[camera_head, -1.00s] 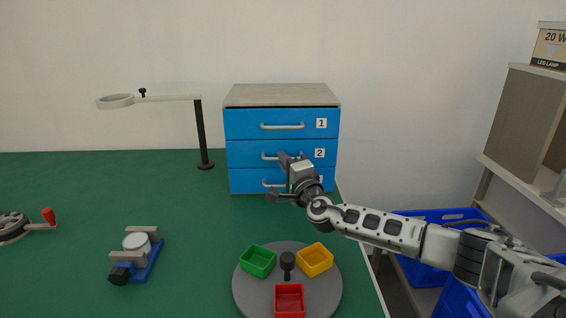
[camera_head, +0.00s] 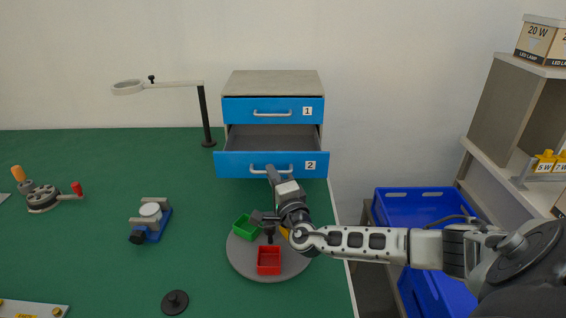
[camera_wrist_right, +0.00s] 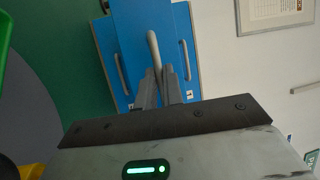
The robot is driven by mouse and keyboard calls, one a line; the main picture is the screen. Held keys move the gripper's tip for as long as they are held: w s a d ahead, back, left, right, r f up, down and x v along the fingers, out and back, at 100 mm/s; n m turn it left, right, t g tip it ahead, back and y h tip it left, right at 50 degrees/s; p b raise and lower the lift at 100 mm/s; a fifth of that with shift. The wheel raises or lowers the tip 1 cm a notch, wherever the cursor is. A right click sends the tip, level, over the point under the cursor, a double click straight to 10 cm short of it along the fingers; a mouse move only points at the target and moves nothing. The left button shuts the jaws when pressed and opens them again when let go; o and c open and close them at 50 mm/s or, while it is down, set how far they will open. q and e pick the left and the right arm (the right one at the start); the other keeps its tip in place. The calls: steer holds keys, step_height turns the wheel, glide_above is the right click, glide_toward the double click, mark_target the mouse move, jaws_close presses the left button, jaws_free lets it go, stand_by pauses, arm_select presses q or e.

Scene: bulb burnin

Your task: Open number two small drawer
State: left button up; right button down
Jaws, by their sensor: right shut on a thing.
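The small drawer cabinet (camera_head: 275,82) stands at the back of the green table. Its drawer number two (camera_head: 236,165) is pulled out, and its grey inside looks empty. Drawer number one (camera_head: 240,109) above is closed. The lower drawer is hidden behind drawer two. My right gripper (camera_head: 272,176) is shut on the drawer two handle (camera_head: 256,169). In the right wrist view the fingers (camera_wrist_right: 160,88) close around the handle bar (camera_wrist_right: 154,50) in front of the blue drawer face. My left gripper is not in view.
A round grey turntable (camera_head: 240,262) with green (camera_head: 246,228), red (camera_head: 269,261) and yellow trays lies beneath my right arm. A magnifier stand (camera_head: 205,115) is left of the cabinet. A blue clamp device (camera_head: 152,222) sits left. Blue crates (camera_head: 415,200) stand right of the table.

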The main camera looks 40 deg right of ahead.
steer(key=shift+s, duration=0.2)
steer(key=c, duration=1.5)
jaws_free()
steer(key=shift+a, duration=0.1)
steer(key=v, duration=1.6)
steer(key=shift+r+b, duration=0.1)
steer(key=shift+b, duration=0.2)
